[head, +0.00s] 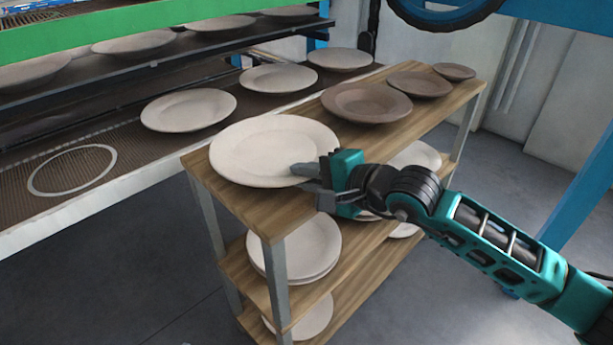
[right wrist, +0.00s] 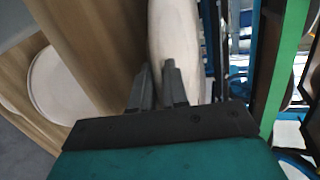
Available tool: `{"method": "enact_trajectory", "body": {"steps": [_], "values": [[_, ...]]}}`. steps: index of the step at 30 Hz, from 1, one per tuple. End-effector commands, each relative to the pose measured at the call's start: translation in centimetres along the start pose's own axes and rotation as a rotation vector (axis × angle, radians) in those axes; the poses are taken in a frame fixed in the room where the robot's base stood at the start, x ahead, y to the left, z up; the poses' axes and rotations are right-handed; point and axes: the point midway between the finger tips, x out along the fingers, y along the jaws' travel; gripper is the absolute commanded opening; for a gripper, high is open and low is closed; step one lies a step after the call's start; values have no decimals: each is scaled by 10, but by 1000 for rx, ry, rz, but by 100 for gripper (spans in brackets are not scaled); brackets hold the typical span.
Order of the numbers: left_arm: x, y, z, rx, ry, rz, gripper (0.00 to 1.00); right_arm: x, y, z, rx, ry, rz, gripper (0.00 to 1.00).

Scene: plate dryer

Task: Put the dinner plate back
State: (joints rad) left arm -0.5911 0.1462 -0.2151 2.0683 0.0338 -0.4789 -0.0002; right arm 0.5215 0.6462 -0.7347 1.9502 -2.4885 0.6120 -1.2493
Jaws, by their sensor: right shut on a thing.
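A large cream dinner plate (head: 262,145) is at the near end of the wooden shelf unit's top board (head: 222,193). My right gripper (head: 303,172) is shut on the plate's near right rim. In the right wrist view the plate (right wrist: 176,40) shows edge-on beside the gripper's fingers (right wrist: 160,85). I cannot tell whether the plate rests on the board or is just above it. A white ring (head: 72,170) marks an empty spot on the dryer's brown mesh rack (head: 120,160). My left gripper is not in view.
Cream plates (head: 188,110) stand in a row on the mesh rack beyond the ring. Brown plates (head: 367,102) occupy the far half of the top board. More plates (head: 300,250) lie on the lower shelves. A green beam (head: 130,27) and upper rack run above the dryer rack.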

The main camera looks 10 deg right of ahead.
Motion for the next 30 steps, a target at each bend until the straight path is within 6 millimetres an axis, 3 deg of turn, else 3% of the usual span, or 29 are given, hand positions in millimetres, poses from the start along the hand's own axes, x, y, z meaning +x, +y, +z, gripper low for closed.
{"method": "enact_trajectory", "body": {"steps": [4,5,7,17,20,30], "values": [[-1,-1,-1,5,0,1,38,-1,-5,1,-3,-2,-12,0],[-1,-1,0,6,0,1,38,0,0,0,1,-1,1,17],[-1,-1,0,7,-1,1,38,0,-1,0,1,-1,1,23],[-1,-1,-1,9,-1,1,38,-4,-1,0,0,1,1,24],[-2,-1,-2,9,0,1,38,-15,-1,-1,-1,1,1,24],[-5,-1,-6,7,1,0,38,-83,0,-1,-1,2,4,24]]}}
